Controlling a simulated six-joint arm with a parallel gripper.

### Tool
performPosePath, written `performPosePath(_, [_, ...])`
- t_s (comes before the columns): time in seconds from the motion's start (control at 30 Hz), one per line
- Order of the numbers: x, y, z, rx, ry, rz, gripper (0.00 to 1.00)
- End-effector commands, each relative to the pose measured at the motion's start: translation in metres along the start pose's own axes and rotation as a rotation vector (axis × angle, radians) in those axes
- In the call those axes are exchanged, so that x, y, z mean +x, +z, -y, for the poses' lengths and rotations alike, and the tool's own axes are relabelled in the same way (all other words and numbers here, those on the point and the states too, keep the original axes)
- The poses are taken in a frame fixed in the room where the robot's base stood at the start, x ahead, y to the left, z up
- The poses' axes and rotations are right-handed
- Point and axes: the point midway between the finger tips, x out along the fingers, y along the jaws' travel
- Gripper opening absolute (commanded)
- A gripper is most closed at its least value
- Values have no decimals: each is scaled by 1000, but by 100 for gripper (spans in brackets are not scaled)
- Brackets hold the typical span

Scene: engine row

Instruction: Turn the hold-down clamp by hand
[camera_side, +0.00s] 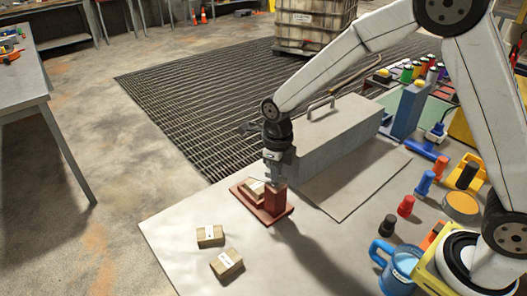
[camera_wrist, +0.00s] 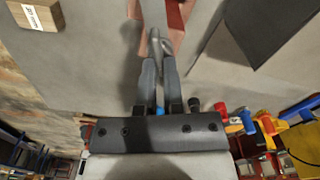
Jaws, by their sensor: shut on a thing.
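The hold-down clamp stands on a red base plate (camera_side: 280,219), with a red upright block (camera_side: 275,199) at its right side. My gripper (camera_side: 273,180) points down right above that block. In the wrist view my gripper (camera_wrist: 158,60) is shut on a slim grey metal part of the clamp (camera_wrist: 155,38), with red parts (camera_wrist: 178,14) beyond it. A small cardboard box (camera_side: 254,189) with a pale label sits on the plate beside the block. The exact shape of the gripped part is hard to see in the side view.
Two more labelled boxes lie on the bench in front, one nearer the plate (camera_side: 210,236) and one closer (camera_side: 227,264). A long grey block with a handle (camera_side: 325,140) stands behind. A blue mug (camera_side: 396,268) and several coloured items crowd the right.

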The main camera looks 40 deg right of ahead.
Motion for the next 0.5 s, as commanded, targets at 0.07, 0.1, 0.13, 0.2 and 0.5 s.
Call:
performPosePath(0.07, [-5,4,1,0,-3,13,0])
performPosePath(0.1, [-5,4,1,0,-3,13,0])
performPosePath(0.13, [-5,4,1,0,-3,13,0])
performPosePath(0.2, [-5,4,1,-1,-3,13,0])
performPosePath(0.5, [-2,2,0,-2,-1,6,46])
